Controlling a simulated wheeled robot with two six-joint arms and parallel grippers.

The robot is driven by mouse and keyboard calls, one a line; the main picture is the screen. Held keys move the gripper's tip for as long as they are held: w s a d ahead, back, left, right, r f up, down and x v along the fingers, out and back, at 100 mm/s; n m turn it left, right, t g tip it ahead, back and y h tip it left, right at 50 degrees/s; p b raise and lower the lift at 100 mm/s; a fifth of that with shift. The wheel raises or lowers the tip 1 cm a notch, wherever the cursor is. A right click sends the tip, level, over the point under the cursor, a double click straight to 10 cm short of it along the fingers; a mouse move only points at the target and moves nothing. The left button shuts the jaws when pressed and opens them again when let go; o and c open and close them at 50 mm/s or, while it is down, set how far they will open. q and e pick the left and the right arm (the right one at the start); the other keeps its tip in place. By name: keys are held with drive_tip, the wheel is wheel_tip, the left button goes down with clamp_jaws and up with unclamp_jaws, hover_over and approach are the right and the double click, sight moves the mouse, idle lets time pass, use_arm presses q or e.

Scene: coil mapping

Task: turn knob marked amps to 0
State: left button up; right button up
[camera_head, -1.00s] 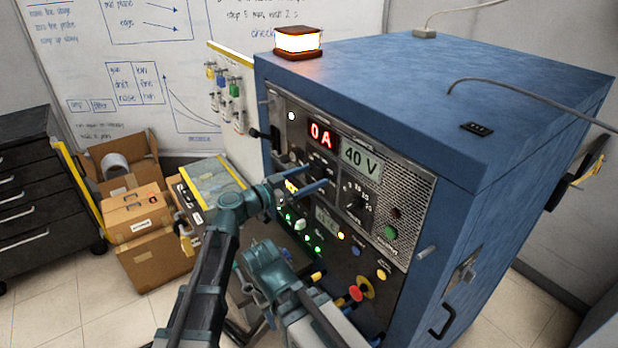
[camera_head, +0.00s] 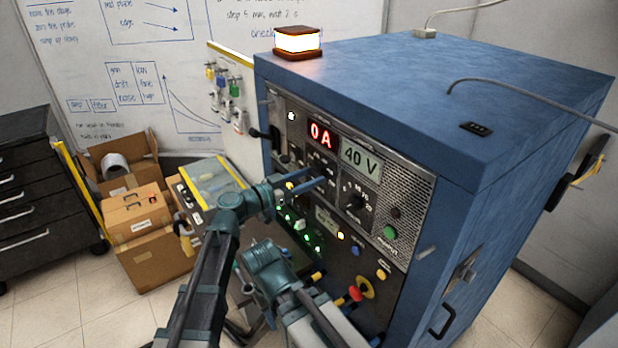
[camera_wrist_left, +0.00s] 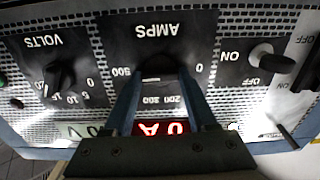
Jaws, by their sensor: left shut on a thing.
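The AMPS knob (camera_wrist_left: 155,70) is dark and sits between my left gripper's fingers in the left wrist view, where the panel shows upside down. Its scale runs from 500 at the left to 0 at the right; the fingers hide part of it, and I cannot tell the pointer's exact setting. My left gripper (camera_head: 318,180) is shut on this knob at the front panel (camera_head: 408,185); it also shows in the left wrist view (camera_wrist_left: 158,85). The red amps display (camera_head: 321,136) reads 0 A. My right gripper is not visible.
The VOLTS knob (camera_head: 354,200) is close beside, under the 40 V display (camera_head: 361,157). An ON/OFF switch (camera_wrist_left: 272,60) is on the other side. Lit buttons and a red knob (camera_head: 355,293) are lower. Cardboard boxes (camera_head: 140,225) stand at left.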

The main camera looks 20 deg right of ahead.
use_arm(q)
drive_tip(key=n, duration=0.4)
drive_tip(key=shift+w+n, duration=0.1)
drive_tip(key=shift+n, duration=0.3)
drive_tip(key=n, duration=0.5)
drive_tip(key=shift+f, duration=0.1)
drive_tip(key=n, duration=0.5)
drive_tip(key=shift+n, duration=0.4)
drive_tip(key=n, duration=0.4)
drive_tip(key=shift+f, duration=0.1)
drive_tip(key=n, duration=0.8)
drive_tip(key=shift+f+n+b, duration=0.1)
drive_tip(key=shift+n+b, duration=0.2)
drive_tip(key=n, duration=0.3)
drive_tip(key=shift+n, duration=2.1)
drive_tip(key=shift+f, duration=0.1)
